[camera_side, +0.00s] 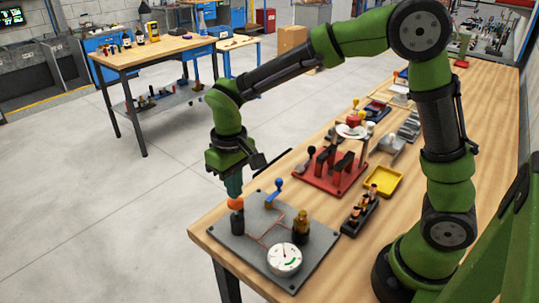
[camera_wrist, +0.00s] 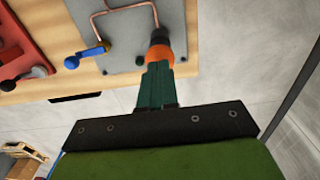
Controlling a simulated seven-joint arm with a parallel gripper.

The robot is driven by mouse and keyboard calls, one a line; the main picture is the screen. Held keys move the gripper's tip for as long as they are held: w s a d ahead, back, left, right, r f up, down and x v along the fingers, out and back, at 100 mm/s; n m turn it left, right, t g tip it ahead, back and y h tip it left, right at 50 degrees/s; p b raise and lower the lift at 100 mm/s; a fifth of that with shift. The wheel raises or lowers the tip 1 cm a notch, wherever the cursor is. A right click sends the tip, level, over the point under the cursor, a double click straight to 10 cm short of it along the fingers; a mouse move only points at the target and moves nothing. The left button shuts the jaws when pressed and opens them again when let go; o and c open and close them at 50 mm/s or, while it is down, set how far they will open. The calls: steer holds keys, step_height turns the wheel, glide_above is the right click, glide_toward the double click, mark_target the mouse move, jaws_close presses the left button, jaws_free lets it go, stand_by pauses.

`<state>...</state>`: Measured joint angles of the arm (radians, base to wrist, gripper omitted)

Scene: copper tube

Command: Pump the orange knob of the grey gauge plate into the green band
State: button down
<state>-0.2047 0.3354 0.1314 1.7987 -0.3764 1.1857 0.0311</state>
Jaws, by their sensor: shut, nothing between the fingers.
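The grey gauge plate (camera_side: 233,246) lies at the near corner of the wooden bench. The orange knob (camera_side: 235,203) tops a dark cylinder (camera_side: 238,222) at the plate's left edge. In the wrist view the orange knob (camera_wrist: 159,57) sits right at my fingertips. My gripper (camera_side: 233,192) is shut, pointing down, directly over the knob; it seems to touch its top, with no clear gap. The white dial (camera_side: 284,259) with a green band stands at the plate's front; its needle is too small to read. A blue-handled lever (camera_side: 274,190) and a brass part (camera_side: 301,226) are also on the plate.
A red plate with dark levers (camera_side: 330,172) lies behind the grey plate. A black rack with small bottles (camera_side: 360,212) and a yellow tray (camera_side: 384,180) stand to the right. The bench edge runs close by the knob, with open floor beyond.

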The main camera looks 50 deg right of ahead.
steer(key=shift+f, duration=1.7)
steer(key=shift+r, duration=3.6)
steer(key=shift+f, duration=1.7)
steer(key=shift+f, duration=1.9)
steer(key=shift+r, duration=3.6)
